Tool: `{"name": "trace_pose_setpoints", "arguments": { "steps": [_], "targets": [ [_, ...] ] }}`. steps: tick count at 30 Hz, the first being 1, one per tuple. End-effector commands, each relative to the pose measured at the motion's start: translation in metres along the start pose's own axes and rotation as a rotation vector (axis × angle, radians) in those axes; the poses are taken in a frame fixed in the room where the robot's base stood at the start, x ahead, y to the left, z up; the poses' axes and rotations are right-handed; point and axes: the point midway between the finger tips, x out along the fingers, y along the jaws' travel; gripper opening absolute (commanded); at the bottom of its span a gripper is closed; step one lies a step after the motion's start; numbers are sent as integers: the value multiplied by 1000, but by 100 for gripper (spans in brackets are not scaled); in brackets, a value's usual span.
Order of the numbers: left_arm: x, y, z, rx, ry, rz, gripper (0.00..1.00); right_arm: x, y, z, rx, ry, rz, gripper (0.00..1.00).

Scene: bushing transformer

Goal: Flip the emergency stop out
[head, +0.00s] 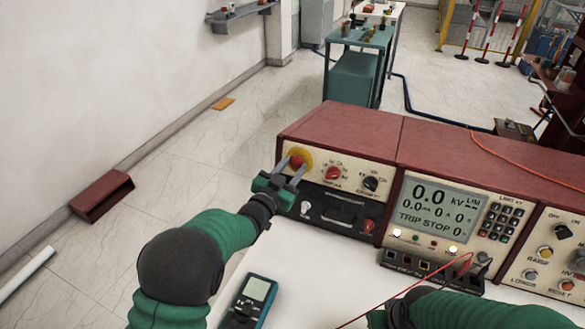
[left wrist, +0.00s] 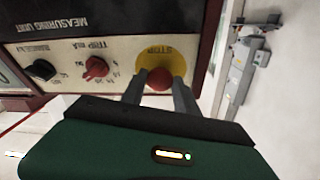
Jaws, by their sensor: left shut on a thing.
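The emergency stop is a red button (head: 297,162) on a yellow round plate at the upper left of the measuring unit (head: 345,128). In the left wrist view the red button (left wrist: 160,80) sits on its yellow STOP plate (left wrist: 176,62). My left gripper (head: 292,170) reaches it from the front, its two grey fingers on either side of the button. In the left wrist view the fingers (left wrist: 160,88) are shut on the red button. My right arm shows at the bottom right, but its gripper cannot be made out.
A red knob (head: 333,173) and a black knob (head: 371,183) are right of the button. A display panel (head: 438,207) stands further right. A handheld meter (head: 250,302) lies on the white table (head: 300,270). Red wires cross the table at the right.

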Motion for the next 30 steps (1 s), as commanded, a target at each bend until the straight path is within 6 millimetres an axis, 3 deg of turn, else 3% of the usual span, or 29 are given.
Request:
{"name": "trace_pose_setpoints", "arguments": {
  "steps": [12,13,18,26,30],
  "targets": [
    [-7,2,1,0,-9,5,0,3,0,1,0,0,0,0],
    [-7,2,1,0,-9,5,38,3,0,1,0,0,0,0],
    [-7,2,0,0,-6,3,59,3,0,1,0,0,0,0],
    [-6,0,-1,0,-4,2,59,3,0,1,0,0,0,0],
    [-17,0,-2,0,-3,1,59,2,0,1,0,0,0,0]
  ]
}}
